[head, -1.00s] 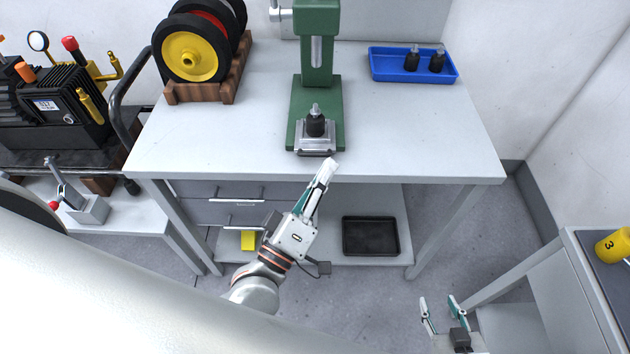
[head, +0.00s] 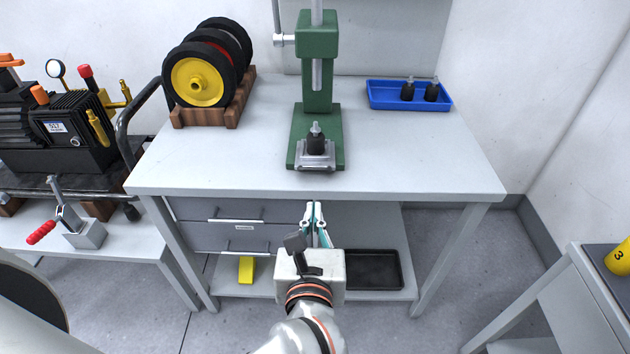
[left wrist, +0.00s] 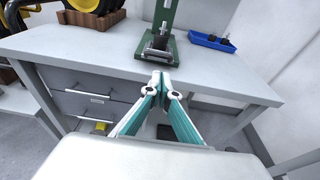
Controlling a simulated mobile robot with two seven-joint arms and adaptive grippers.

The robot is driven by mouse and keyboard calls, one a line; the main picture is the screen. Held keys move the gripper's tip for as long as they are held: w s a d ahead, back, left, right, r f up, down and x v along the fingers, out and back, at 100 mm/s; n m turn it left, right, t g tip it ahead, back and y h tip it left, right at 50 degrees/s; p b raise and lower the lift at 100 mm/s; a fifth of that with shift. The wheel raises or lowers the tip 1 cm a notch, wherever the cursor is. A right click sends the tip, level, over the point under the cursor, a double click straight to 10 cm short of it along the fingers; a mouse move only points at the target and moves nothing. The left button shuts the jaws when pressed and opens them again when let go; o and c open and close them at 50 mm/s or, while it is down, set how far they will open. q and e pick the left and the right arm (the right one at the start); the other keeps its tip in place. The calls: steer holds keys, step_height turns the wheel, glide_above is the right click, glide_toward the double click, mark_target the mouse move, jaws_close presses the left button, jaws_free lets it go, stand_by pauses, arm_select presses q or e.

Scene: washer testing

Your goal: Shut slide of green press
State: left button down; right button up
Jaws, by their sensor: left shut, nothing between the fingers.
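The green press (head: 317,92) stands on the workbench, with its column upright. Its silver slide (head: 317,162) lies on the green base at the front, with its front edge about level with the base's front edge. A black part with a metal stem (head: 316,140) stands upright on the slide. The press base also shows in the left wrist view (left wrist: 146,65), where the slide (left wrist: 157,55) is small. My left gripper (head: 314,205) is shut and empty, in front of the bench edge, apart from the slide. Its fingertips show in the left wrist view (left wrist: 160,76). My right gripper is out of view.
A blue tray (head: 384,103) with two black parts is at the back right of the workbench (head: 410,165). Wheels in a wooden rack (head: 205,118) stand at left. Drawers (head: 200,236) and a black tray (head: 373,270) are below.

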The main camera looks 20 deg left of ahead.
arm_select(q)
steer(key=x, duration=1.2)
steer(key=shift+w, duration=0.2)
